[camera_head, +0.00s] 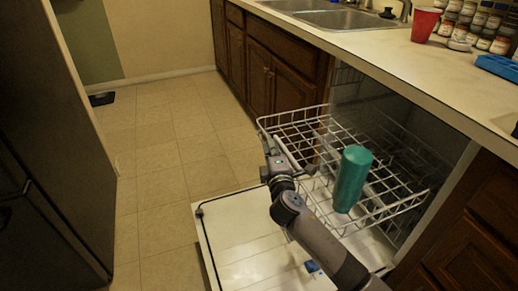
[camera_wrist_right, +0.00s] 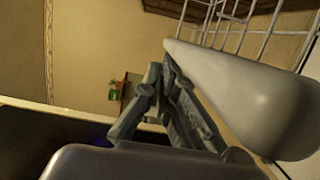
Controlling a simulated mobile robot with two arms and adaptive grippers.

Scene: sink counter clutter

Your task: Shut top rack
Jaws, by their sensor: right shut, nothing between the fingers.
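The top rack (camera_head: 400,207) is a white wire basket pulled out of the dishwasher under the counter. A teal-green cylinder (camera_head: 352,180) stands in it, slightly tilted. My right gripper (camera_head: 271,150) is shut and empty at the rack's front left, close to its wires; I cannot tell whether it touches them. In the right wrist view my right gripper (camera_wrist_right: 160,75) has its fingers together, with the rack's white wires (camera_wrist_right: 235,22) at the upper right. My left gripper is not in view.
The dishwasher door (camera_head: 250,245) lies open below the rack. A pale grey rounded shape (camera_wrist_right: 245,95) fills the right of the wrist view. A red cup (camera_head: 425,25) and several jars stand on the counter. The tiled floor (camera_head: 160,170) at left is clear.

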